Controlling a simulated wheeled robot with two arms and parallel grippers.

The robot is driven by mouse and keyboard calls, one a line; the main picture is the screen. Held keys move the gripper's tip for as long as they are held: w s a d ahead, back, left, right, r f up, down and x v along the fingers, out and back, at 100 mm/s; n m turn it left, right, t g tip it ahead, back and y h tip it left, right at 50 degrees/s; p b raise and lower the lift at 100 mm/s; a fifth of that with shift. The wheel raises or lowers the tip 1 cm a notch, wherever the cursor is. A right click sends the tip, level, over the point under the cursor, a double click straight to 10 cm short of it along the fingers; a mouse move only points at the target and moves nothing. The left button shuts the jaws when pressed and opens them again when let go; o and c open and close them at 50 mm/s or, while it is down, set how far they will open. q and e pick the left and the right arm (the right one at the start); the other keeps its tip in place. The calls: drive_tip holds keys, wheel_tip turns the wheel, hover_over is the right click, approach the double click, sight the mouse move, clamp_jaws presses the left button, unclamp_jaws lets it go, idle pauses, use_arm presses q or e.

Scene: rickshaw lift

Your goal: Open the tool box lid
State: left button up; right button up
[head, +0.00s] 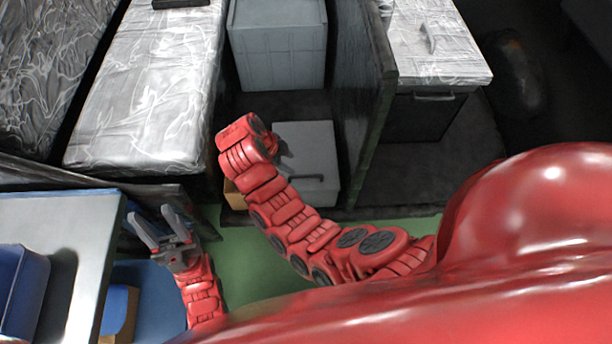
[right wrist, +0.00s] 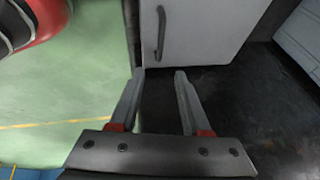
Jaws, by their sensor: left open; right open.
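A light grey box with a dark bar handle, which looks like the tool box (head: 318,152), sits on the dark floor between the padded bench and an upright panel. Its lid looks shut. It also shows at the top of the right wrist view (right wrist: 220,25), with its handle on the left side. My right gripper (right wrist: 160,75) is open and empty, its fingertips near the box's lower edge in that view and apart from the handle. In the head view it is mostly hidden behind its wrist. My left gripper (head: 160,228) is open and empty, away from the box.
A larger grey bin (head: 278,55) stands behind the box. A dark upright panel (head: 362,100) rises close on its right. A wrapped bench (head: 145,100) lies left, and a metal table (head: 75,215) is beside my left gripper. Green floor (head: 240,265) lies in front.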

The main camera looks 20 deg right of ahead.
drive_tip(key=x, duration=1.4)
drive_tip(key=shift+a+p, duration=0.1)
drive_tip(key=shift+p, duration=0.25)
clamp_jaws()
idle(0.6)
